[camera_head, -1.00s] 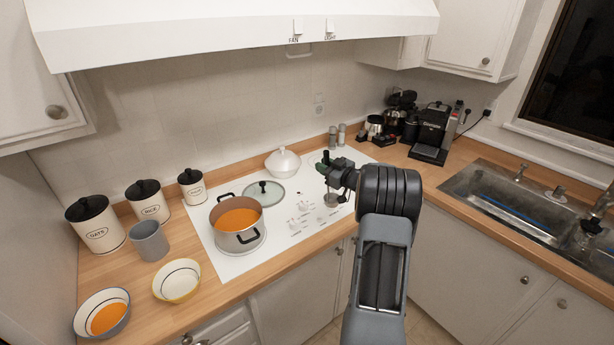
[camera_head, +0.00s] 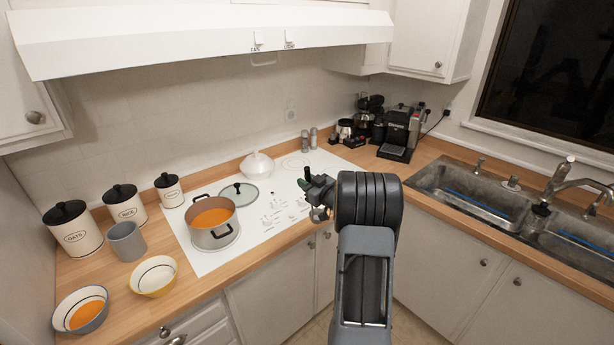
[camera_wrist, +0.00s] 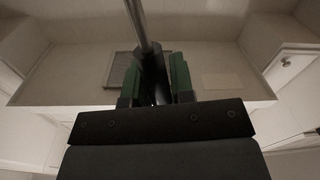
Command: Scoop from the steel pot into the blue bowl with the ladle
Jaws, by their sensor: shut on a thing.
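The steel pot (camera_head: 214,236), with two dark handles and orange contents, stands on the white cooktop in the head view. The blue-rimmed bowl (camera_head: 67,321) is at the lower left on the counter, with orange contents inside. My gripper (camera_head: 308,186) is right of the pot, near the cooktop's front right. In the wrist view its green fingers are shut on the dark shaft of the ladle (camera_wrist: 141,25). The ladle's scoop is mostly hidden in the head view, and I cannot tell what it holds.
A yellow-rimmed bowl (camera_head: 153,290) and a grey cup (camera_head: 127,242) stand between the blue-rimmed bowl and the pot. Several canisters line the back left. A glass lid (camera_head: 240,196) and a white lidded dish (camera_head: 257,166) lie behind the pot. The sink is right.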

